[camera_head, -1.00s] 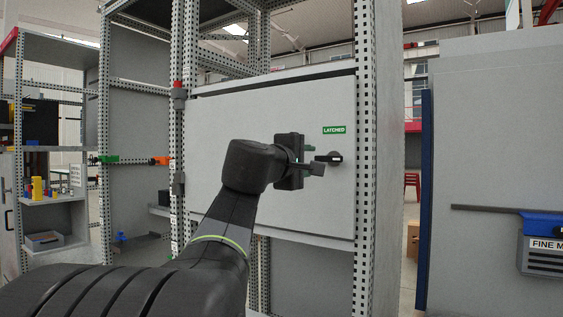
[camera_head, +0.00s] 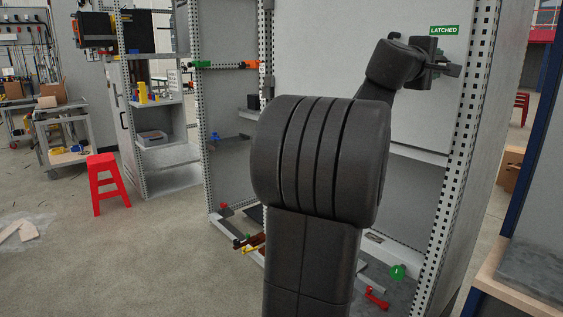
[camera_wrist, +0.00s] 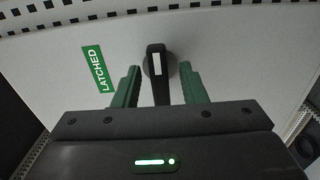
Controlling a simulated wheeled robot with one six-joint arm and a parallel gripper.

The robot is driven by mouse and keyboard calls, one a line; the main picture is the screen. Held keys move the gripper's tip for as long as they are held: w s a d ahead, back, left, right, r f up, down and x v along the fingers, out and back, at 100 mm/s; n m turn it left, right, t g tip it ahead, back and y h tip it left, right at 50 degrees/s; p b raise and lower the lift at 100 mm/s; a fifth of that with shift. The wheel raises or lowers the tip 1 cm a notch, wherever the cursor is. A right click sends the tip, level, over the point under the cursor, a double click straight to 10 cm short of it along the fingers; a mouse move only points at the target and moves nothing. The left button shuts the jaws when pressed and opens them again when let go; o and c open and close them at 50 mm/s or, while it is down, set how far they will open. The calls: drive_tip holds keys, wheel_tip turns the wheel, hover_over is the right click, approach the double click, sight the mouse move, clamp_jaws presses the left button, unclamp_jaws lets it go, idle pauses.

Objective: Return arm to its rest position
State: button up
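My gripper (camera_head: 450,68) is at the upper right of the head view, in front of the pale cabinet door (camera_head: 345,50). In the wrist view my gripper (camera_wrist: 160,84) shows two green fingers spread apart. A black rotary handle (camera_wrist: 157,72) with a white mark stands between them, with a visible gap on each side. A green "LATCHED" label (camera_head: 444,30) is on the door above my gripper; the label also shows in the wrist view (camera_wrist: 99,68). The handle cannot be made out in the head view. My arm is stretched out towards the door.
Perforated cabinet posts (camera_head: 462,165) flank the door. A red stool (camera_head: 107,183) stands on open floor at the left. A shelf unit (camera_head: 165,140) and a workbench (camera_head: 62,120) are behind. A grey-topped table (camera_head: 535,265) is at the lower right.

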drive_tip(key=shift+w+d, duration=0.3)
drive_tip(key=shift+d, duration=0.1)
drive_tip(key=shift+a, duration=0.1)
drive_tip(key=b+v, duration=0.2)
drive_tip(key=v, duration=1.2)
drive_tip(key=p+x, duration=0.2)
drive_tip(key=x, duration=1.1)
drive_tip(key=shift+w+d, duration=0.2)
drive_tip(key=shift+d, duration=0.15)
drive_tip(key=shift+w+d+r+n+p, duration=0.2)
drive_tip(key=shift+d+n+p, duration=0.1)
drive_tip(key=shift+p, duration=0.35)
drive_tip(key=shift+s+a+r+n+p, duration=0.1)
drive_tip(key=shift+n+p, duration=0.35)
drive_tip(key=shift+n, duration=0.1)
drive_tip(key=shift+s+a+r+n+p, duration=0.1)
drive_tip(key=shift+n+p, duration=0.3)
drive_tip(key=shift+n, duration=0.15)
drive_tip(key=n+p, duration=0.2)
drive_tip(key=shift+w+n, duration=0.1)
drive_tip(key=shift+n, duration=0.3)
drive_tip(key=shift+f+n+p, duration=0.25)
drive_tip(key=shift+n+p, duration=0.3)
drive_tip(key=shift+n, duration=0.25)
